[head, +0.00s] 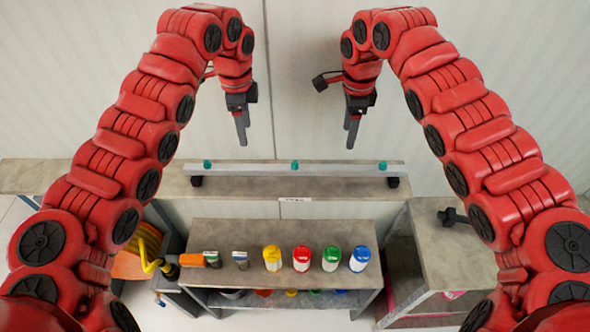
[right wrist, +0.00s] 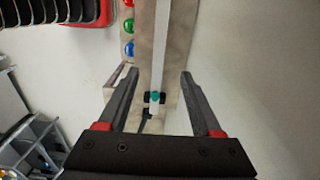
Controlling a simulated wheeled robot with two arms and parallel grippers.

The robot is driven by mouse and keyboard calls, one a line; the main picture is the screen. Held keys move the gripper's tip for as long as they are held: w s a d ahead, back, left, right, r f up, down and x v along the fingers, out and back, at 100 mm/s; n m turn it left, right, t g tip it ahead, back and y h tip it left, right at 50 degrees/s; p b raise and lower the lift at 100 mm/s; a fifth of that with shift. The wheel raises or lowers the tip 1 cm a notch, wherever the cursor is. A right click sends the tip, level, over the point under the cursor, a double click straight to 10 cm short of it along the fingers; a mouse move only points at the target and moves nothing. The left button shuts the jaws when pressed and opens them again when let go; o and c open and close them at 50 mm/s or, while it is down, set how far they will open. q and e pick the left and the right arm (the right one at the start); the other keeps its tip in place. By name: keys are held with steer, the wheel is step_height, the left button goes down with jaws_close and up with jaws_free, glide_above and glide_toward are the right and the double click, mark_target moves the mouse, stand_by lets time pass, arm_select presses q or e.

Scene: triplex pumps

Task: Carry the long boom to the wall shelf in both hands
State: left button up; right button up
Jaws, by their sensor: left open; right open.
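The long boom (head: 250,169) is a pale grey bar with teal knobs along it and black pieces near both ends. It lies lengthwise on the wall shelf (head: 240,190), a narrow stone-like ledge at the back. My left gripper (head: 242,132) is open and empty, pointing down above the boom's left half. My right gripper (head: 352,135) is open and empty above its right half. In the right wrist view the boom (right wrist: 159,45) runs upright in the picture, its near end between the open fingers (right wrist: 157,85). Neither gripper appears to touch it.
A lower bench (head: 210,232) in front holds red, yellow, green and blue capped jars (head: 302,258) and small items. A side counter (head: 440,255) on the right carries a black part (head: 452,216). A yellow hose (head: 148,255) stands at left. The pale wall (head: 310,60) rises behind the shelf.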

mark_target(251, 167)
arm_select(q)
steer(key=f, duration=1.3)
steer(key=shift+s+d+f, duration=0.15)
steer(key=shift+s+f, duration=0.05)
steer(key=shift+f, duration=0.05)
arm_select(e)
step_height(251, 167, down, 13)
steer(key=shift+s+f, duration=0.15)
arm_select(q)
steer(key=shift+f, duration=0.65)
arm_select(e)
steer(key=shift+f, duration=0.7)
arm_select(q)
jaws_close()
arm_select(e)
jaws_close()
steer(key=shift+r, duration=0.1)
